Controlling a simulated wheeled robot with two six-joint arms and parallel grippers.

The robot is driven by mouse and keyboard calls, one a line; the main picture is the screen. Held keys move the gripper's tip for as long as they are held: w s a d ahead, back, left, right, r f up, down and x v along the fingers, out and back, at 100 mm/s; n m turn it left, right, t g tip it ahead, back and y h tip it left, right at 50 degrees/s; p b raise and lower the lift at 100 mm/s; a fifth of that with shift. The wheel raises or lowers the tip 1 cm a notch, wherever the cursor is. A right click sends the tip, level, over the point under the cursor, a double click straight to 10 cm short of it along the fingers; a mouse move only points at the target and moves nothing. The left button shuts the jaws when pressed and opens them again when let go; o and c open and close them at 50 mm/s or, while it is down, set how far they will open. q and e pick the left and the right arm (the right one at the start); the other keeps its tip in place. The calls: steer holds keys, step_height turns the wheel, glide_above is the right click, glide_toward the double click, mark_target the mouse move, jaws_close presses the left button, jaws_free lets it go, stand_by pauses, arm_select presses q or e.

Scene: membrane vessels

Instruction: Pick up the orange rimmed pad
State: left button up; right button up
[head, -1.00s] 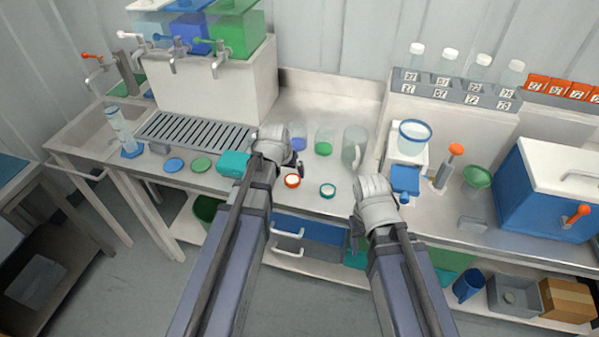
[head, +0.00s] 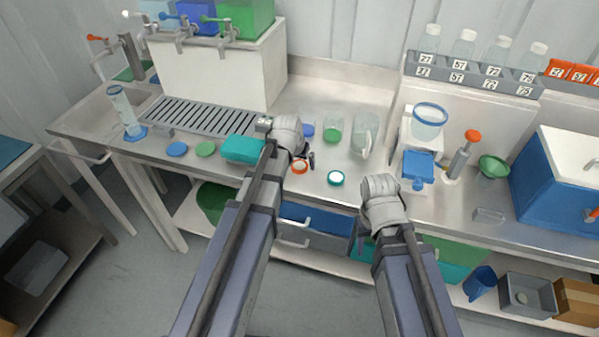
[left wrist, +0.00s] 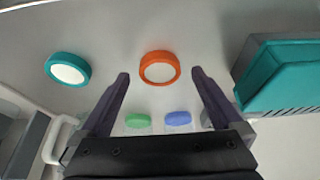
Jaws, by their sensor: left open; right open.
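The orange rimmed pad (head: 299,167) is a small orange ring with a white face, lying flat on the steel counter. In the left wrist view the orange rimmed pad (left wrist: 159,68) sits centred just beyond and between my left fingertips. My left gripper (head: 310,160) is open and empty, close beside the pad, and my arm partly covers that area in the head view. In the left wrist view my left gripper (left wrist: 159,80) shows both dark fingers spread apart. My right gripper (head: 382,190) is near the counter's front edge; its fingers are hidden in the head view.
A teal rimmed pad (head: 336,178) lies right of the orange one. A teal box (head: 242,149) stands left of my left gripper. Behind are a green-filled beaker (head: 333,130) and a clear jug (head: 366,135). Blue (head: 177,149) and green (head: 205,149) discs lie further left.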

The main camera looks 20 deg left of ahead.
arm_select(q)
steer(key=shift+w+f, duration=0.25)
steer(key=shift+f, duration=0.4)
steer(key=shift+r, duration=0.1)
steer(key=c, duration=1.4)
